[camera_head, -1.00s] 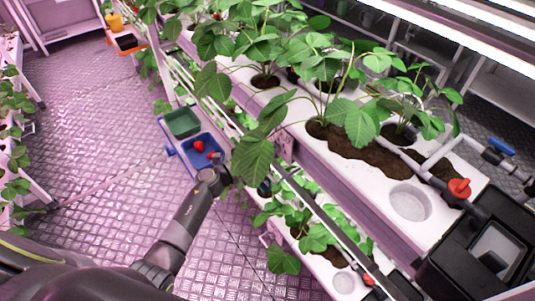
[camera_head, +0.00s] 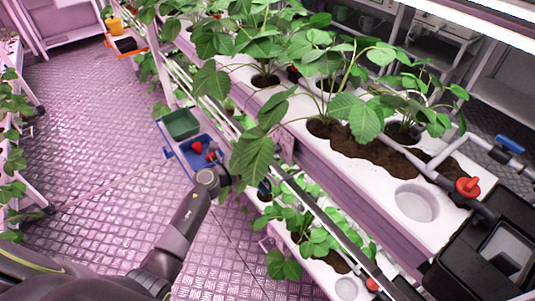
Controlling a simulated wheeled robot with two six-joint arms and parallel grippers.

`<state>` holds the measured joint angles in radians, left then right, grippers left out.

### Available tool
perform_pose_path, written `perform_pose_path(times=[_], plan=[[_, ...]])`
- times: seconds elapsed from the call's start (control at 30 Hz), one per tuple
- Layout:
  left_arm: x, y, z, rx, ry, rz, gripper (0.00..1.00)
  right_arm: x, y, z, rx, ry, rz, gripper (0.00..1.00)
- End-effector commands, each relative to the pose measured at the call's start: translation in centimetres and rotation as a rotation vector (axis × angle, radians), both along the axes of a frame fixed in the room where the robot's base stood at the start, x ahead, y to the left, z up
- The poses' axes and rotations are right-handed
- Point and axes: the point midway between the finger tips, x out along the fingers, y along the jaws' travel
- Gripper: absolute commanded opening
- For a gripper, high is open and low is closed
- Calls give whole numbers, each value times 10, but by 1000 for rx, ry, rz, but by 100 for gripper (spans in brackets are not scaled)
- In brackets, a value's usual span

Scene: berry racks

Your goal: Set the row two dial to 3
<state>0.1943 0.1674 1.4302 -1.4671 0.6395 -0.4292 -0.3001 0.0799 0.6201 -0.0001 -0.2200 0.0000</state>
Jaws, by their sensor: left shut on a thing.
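My left gripper (camera_head: 212,179) reaches from the lower left to the side of the plant rack. Hanging leaves cover its fingertips. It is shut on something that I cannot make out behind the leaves. A small dark blue part (camera_head: 264,187) shows at the rack's side, just right of the leaf. I cannot make out a marked row two dial or any number on one. A red knob (camera_head: 467,187) sits on the grey pipe at the upper trough's near end, apart from my gripper. My right gripper is not in view.
The white upper trough (camera_head: 345,185) holds leafy plants in soil, with a lower plant row beneath. A green bin (camera_head: 180,123) and a blue tray (camera_head: 183,159) with red things stand beyond my gripper. A black box (camera_head: 465,262) stands lower right. The aisle floor (camera_head: 95,150) is mostly clear.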

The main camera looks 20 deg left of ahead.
Motion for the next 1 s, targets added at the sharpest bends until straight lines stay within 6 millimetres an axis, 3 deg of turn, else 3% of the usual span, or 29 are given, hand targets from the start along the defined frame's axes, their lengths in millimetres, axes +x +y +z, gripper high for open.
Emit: perform_pose_path(times=[0.47, 0.5, 0.63, 1.0], plan=[[-1, 0, -2, 12, -4, 0, 3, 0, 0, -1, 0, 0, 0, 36], [-1, 0, -2, 12, -4, 0, 29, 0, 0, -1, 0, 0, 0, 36], [-1, 0, -2, 12, -5, 0, 46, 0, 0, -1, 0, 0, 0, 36], [-5, 4, -2, 11, -6, 1, 47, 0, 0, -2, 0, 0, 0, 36]])
